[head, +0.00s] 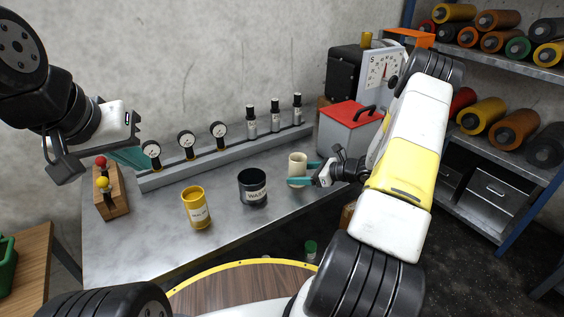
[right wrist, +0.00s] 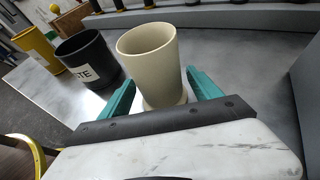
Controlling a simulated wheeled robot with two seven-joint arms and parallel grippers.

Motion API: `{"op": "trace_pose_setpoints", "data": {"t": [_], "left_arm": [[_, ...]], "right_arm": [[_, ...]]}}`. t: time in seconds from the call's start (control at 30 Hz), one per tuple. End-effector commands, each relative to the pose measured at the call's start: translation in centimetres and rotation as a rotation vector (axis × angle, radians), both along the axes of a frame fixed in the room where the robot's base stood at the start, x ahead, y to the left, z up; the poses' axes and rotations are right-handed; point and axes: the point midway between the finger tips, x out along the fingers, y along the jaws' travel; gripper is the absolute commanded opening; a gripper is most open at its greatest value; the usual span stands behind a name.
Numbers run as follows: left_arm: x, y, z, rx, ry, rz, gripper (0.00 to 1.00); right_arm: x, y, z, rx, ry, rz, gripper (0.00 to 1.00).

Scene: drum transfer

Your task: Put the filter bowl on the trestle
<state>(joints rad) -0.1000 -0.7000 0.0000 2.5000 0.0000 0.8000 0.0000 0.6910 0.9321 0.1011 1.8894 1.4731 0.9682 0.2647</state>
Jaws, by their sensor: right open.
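A cream, cup-shaped vessel (head: 297,165), which I take to be the filter bowl, stands upright on the grey metal bench (head: 150,235). My right gripper (head: 306,173) is open, with its teal fingers low on either side of the cream vessel. The right wrist view shows the vessel (right wrist: 146,62) between the two fingers (right wrist: 158,92); I cannot tell whether they touch it. My left gripper (head: 128,156) hangs at the left above the bench, and its finger gap is not clear. A wooden-topped table (head: 32,250) at the lower left may be the trestle.
A black waste pot (head: 252,187) and a yellow pot (head: 197,208) stand left of the cream vessel. A gauge rail (head: 235,152) runs behind them. A red-lidded box (head: 349,128) stands at the right. A yellow-rimmed round wooden top (head: 240,285) is in front.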

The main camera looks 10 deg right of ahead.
Motion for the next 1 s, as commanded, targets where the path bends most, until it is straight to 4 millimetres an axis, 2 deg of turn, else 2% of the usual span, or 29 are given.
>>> {"op": "trace_pose_setpoints", "data": {"t": [0.03, 0.2, 0.4, 1.0], "left_arm": [[0.0, 0.0, 0.0, 0.0, 0.0, 0.0, 0.0], [0.0, 0.0, 0.0, 0.0, 0.0, 0.0, 0.0], [0.0, 0.0, 0.0, 0.0, 0.0, 0.0, 0.0], [0.0, 0.0, 0.0, 0.0, 0.0, 0.0, 0.0]], "right_arm": [[-0.7, -1.1, 0.6, -0.002, -0.002, -0.004, 0.73], [-2.8, -3.6, 1.9, -0.001, -0.001, -0.004, 0.73], [-4.5, -5.4, 3.0, 0.0, 0.0, -0.001, 0.73], [-5.0, -5.9, 3.3, 0.001, -0.001, 0.0, 0.73]]}}
